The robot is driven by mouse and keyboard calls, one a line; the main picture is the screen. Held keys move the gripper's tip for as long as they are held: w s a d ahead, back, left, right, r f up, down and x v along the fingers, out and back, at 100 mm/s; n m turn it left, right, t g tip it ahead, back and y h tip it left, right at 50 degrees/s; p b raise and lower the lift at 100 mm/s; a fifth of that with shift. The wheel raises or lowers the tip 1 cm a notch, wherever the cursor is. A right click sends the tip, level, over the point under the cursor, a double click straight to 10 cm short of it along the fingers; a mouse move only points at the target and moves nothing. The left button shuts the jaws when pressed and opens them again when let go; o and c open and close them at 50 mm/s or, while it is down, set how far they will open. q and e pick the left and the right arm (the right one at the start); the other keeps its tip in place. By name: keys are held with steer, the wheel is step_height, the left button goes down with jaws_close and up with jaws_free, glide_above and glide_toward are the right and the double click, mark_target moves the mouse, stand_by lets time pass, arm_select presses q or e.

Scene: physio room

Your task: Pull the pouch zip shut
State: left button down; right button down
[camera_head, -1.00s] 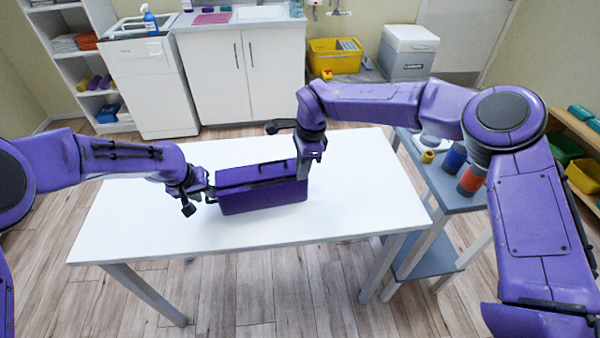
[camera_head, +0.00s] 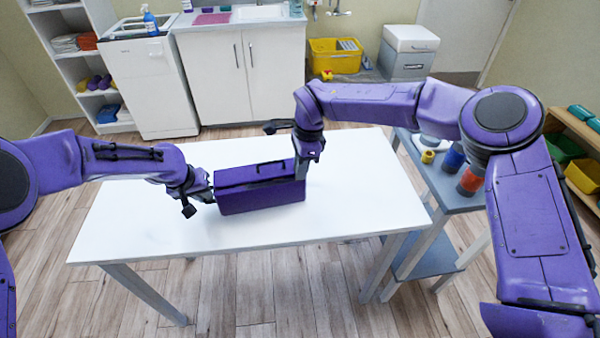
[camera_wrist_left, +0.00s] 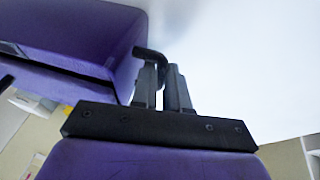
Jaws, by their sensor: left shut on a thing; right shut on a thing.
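The purple pouch (camera_head: 262,197) stands on the white table (camera_head: 360,200), with a dark zip line and a small black strap along its top. My left gripper (camera_head: 211,195) is at the pouch's left end. In the left wrist view its fingers (camera_wrist_left: 162,88) are shut on a black tab (camera_wrist_left: 150,54) beside the pouch's end wall (camera_wrist_left: 125,65). My right gripper (camera_head: 300,172) points down at the right end of the pouch's top, shut on what seems to be the zip pull. The pull is hidden by the fingers, and how far the zip is open cannot be told.
The table is clear around the pouch. A grey side table (camera_head: 455,195) with a blue roll (camera_head: 454,157) and an orange-and-blue roll (camera_head: 470,181) stands at the right, near my right arm. White cabinets (camera_head: 245,75) stand behind.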

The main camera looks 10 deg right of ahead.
arm_select(q)
steer(key=shift+s+d+f, duration=0.1)
steer(key=shift+s, duration=0.05)
arm_select(e)
steer(key=shift+a, duration=6.3)
steer(key=c, duration=1)
jaws_free()
steer(key=shift+c, duration=0.2)
step_height(320, 180, up, 8)
arm_select(q)
steer(key=c, duration=1.2)
jaws_free()
arm_select(e)
steer(key=shift+a, duration=0.1)
